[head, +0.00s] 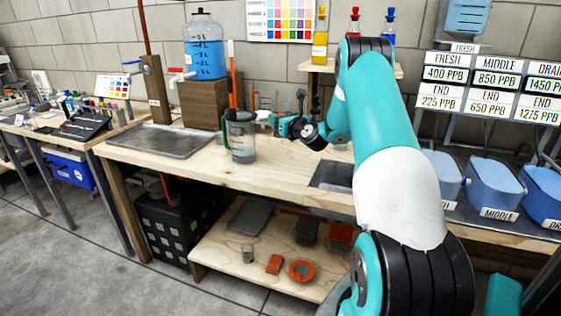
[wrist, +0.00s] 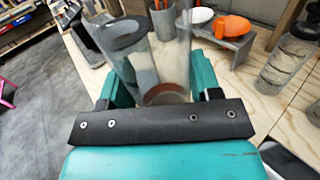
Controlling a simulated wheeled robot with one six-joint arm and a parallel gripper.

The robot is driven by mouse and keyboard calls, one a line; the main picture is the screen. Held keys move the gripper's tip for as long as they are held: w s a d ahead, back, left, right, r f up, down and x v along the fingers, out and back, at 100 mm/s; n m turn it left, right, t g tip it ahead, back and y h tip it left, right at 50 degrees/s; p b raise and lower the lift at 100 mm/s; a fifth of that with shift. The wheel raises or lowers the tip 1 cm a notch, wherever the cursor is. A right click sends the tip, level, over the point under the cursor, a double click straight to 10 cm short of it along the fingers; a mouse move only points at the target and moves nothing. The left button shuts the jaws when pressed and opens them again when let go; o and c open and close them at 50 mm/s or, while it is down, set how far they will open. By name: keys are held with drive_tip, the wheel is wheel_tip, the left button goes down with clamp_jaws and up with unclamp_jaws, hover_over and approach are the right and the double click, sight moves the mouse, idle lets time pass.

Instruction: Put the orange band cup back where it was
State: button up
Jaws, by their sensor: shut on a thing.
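In the wrist view my gripper (wrist: 163,86) is shut on a clear cup (wrist: 150,50), with one teal finger at each side. A brownish-orange ring shows near the cup's bottom. In the head view the held cup is hard to make out against the clutter behind it. I cannot tell whether its base touches the bench.
A blue-filled water jug (head: 205,60) stands on a wooden block left of the pitcher. A metal tray (head: 160,140) lies at the bench's left. A sink (head: 332,175) is at the right, beside blue labelled tubs (head: 495,185). The front of the bench is mostly clear.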

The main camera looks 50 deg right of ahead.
wheel_tip(320, 180, down, 13)
drive_tip(key=shift+f, duration=0.15)
drive_tip(key=shift+a+f+b, duration=0.1)
drive_tip(key=shift+b, duration=0.25)
drive_tip(key=shift+f, duration=0.15)
drive_tip(key=o, duration=1.1)
drive_tip(key=shift+c, duration=0.2)
drive_tip(key=shift+r, duration=0.2)
drive_tip(key=b+v, duration=0.2)
drive_tip(key=v, duration=0.1)
drive_tip(key=b+v, duration=0.2)
drive_tip(key=v, duration=0.1)
drive_tip(key=b+v, duration=0.2)
drive_tip(key=v, duration=0.1)
drive_tip(key=shift+s+f, duration=0.2)
drive_tip(key=shift+f, duration=0.15)
drive_tip(key=b+v, duration=0.1)
drive_tip(key=b, duration=0.1)
drive_tip(key=b+v, duration=0.1)
drive_tip(key=b, duration=0.2)
drive_tip(key=shift+s+r, duration=0.15)
drive_tip(key=shift+r, duration=0.1)
drive_tip(key=shift+s+a+r, duration=0.1)
drive_tip(key=shift+r, duration=0.05)
